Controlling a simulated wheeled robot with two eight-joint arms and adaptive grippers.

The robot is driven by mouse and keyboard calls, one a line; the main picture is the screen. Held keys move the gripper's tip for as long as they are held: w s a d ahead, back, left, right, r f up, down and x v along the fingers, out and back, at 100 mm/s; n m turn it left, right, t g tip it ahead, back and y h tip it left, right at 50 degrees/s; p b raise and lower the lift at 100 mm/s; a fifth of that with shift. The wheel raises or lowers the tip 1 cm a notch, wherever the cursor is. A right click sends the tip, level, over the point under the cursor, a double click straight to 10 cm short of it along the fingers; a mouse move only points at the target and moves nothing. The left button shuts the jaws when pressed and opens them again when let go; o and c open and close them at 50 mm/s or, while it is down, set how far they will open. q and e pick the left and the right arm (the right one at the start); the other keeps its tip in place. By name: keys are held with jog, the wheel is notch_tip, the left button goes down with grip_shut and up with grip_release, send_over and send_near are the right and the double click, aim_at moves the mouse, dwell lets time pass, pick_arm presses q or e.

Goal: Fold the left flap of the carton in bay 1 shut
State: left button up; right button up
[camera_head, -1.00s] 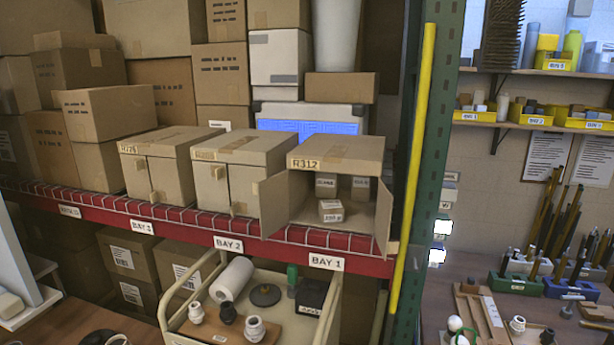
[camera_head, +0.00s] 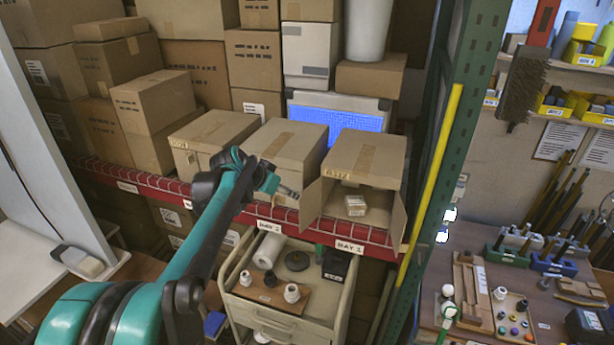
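The bay 1 carton (camera_head: 378,152) is a brown box with tape on top, on the shelf above the BAY 1 label (camera_head: 349,246). Its front is open. Its left flap (camera_head: 315,203) stands out toward me at the left side of the opening. Its right flap (camera_head: 398,224) also stands open. A small box (camera_head: 355,205) lies inside. My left gripper (camera_head: 290,192) is in front of the bay 2 carton (camera_head: 285,146), just left of the left flap. A gap to the flap seems small, but contact is unclear. Its fingers are too small to read. My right gripper is out of view.
The red shelf edge (camera_head: 232,207) runs below the cartons. A cart (camera_head: 297,325) with lamp parts stands below bay 1. A yellow pole (camera_head: 437,170) and green post (camera_head: 462,120) stand close right of the carton.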

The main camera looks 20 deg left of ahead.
aim_at(306, 204)
pick_arm(q)
jog(key=x, duration=0.5)
jog(key=p+x, duration=0.1)
jog(key=x, duration=0.1)
jog(key=shift+w, duration=0.65)
grip_shut()
